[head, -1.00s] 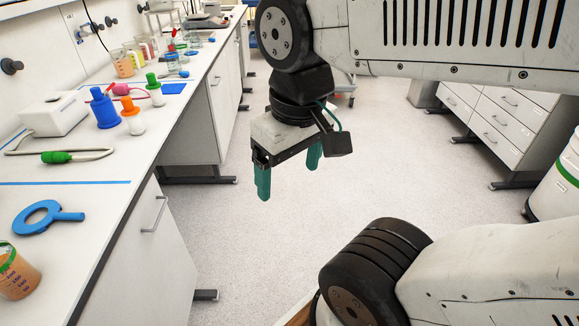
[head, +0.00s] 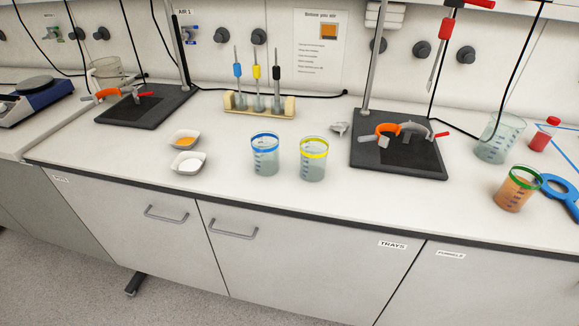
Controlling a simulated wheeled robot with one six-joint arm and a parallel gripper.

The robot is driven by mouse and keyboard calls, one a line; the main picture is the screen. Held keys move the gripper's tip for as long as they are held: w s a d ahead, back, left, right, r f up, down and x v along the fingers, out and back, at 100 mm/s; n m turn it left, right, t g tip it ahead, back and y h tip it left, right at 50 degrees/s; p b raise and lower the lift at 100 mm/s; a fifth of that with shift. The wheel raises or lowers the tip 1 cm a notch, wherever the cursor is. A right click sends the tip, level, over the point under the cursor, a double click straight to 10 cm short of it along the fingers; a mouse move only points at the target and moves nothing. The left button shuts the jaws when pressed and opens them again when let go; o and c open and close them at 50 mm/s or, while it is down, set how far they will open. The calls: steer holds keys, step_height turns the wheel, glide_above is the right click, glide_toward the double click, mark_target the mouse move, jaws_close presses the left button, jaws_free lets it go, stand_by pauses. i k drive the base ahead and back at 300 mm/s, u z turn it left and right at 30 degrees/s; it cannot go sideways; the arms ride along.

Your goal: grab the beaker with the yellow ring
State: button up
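The beaker with the yellow ring (head: 313,160) stands upright on the white bench top, near the middle of the head view. It is clear, with the yellow band at its rim, and looks to hold little or nothing coloured. A similar beaker with a blue ring (head: 265,154) stands just left of it, a small gap apart. A third beaker with a green ring (head: 516,189) holds orange-brown liquid at the right, near the front edge. My gripper is not in the head view now.
A black stand base (head: 400,160) with an orange clamp is close on the right. Two white dishes (head: 187,162) lie to the left, and a wooden rack (head: 259,103) with several tools stands behind. The bench front edge (head: 300,207) is clear before the beakers.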

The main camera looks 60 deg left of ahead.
mark_target(314, 150)
steer(key=u, duration=0.25)
steer(key=i, duration=0.35)
steer(key=z, duration=1.75)
steer(key=k, duration=1.5)
steer(key=u, duration=1.4)
